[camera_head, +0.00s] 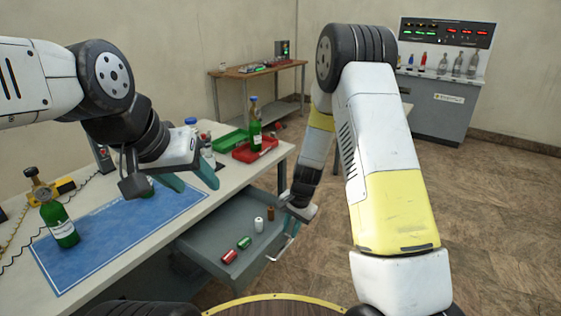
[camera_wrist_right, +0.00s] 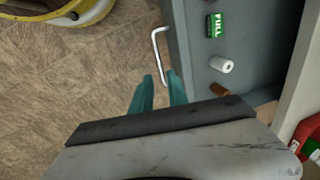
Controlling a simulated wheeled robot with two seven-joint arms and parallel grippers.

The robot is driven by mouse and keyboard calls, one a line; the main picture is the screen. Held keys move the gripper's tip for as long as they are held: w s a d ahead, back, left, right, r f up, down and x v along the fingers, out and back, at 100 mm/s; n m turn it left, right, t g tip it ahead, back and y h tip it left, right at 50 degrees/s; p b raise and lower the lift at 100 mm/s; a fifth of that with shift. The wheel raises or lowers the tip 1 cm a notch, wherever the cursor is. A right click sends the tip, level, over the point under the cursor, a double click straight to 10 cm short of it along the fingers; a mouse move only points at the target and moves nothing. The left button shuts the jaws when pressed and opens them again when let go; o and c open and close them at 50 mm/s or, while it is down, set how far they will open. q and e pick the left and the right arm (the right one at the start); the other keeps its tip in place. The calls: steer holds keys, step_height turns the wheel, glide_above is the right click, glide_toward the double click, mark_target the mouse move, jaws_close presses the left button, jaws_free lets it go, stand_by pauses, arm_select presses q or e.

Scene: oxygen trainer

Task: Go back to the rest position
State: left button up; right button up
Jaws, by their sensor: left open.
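My left gripper (camera_head: 188,180) is open and empty, with its teal fingers spread above the bench near the blue mat (camera_head: 105,238). My right gripper (camera_head: 292,222) is low beside the front of the open grey drawer (camera_head: 205,240). In the right wrist view, the teal fingertips (camera_wrist_right: 160,76) of this gripper stand apart. The silver drawer handle (camera_wrist_right: 157,52) runs in line with the gap between them; I cannot tell if they touch it. The handle also shows in the head view (camera_head: 283,247).
The drawer holds a red cylinder (camera_head: 230,257), a green one (camera_head: 244,242), a white one (camera_head: 259,224) and a brown bottle (camera_head: 270,213). A green bottle with a gauge (camera_head: 60,222) stands on the mat. Red (camera_head: 254,150) and green trays are further back. The floor at right is clear.

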steer(key=s+d+r+n+t+y, duration=0.15)
steer(key=s+r, duration=0.25)
steer(key=r, duration=0.8)
steer(key=s+d+r+n+t, duration=0.1)
steer(key=s+d+r+n, duration=0.15)
steer(key=r, duration=0.95)
steer(key=s+d+r+n+t, duration=0.1)
steer(key=s+d+r+n, duration=0.1)
steer(key=s+r, duration=0.3)
steer(key=s+d+r+n+t+h, duration=0.1)
steer(key=s+r, duration=0.4)
steer(key=s, duration=0.6)
steer(key=shift+s+d+r+n, duration=0.2)
steer(key=shift+s+d+n, duration=0.2)
steer(key=shift+d, duration=0.5)
